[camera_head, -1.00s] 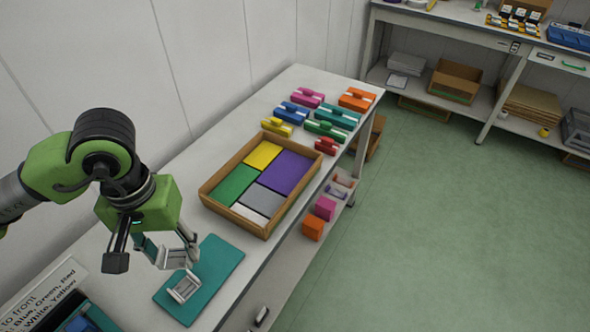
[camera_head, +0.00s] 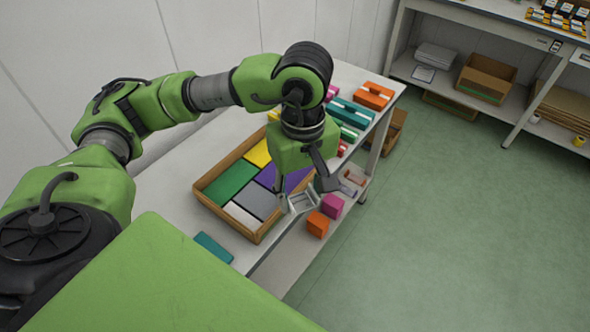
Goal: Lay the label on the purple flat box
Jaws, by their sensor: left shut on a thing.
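The purple flat box (camera_head: 266,177) lies in the cardboard tray (camera_head: 208,204), partly hidden behind my left gripper. My left gripper (camera_head: 303,198) hangs over the right edge of the tray, in front of the purple box. It is shut on a small white and grey piece (camera_head: 302,203), which looks like the label. The piece is tilted and apart from the box as far as I can see. My right gripper is not in view.
The tray also holds green (camera_head: 231,182), yellow (camera_head: 258,154), grey (camera_head: 258,199) and white (camera_head: 242,216) flat boxes. Coloured cases, such as an orange one (camera_head: 374,96), stand behind. Orange (camera_head: 317,224) and pink (camera_head: 333,206) blocks are on the lower shelf.

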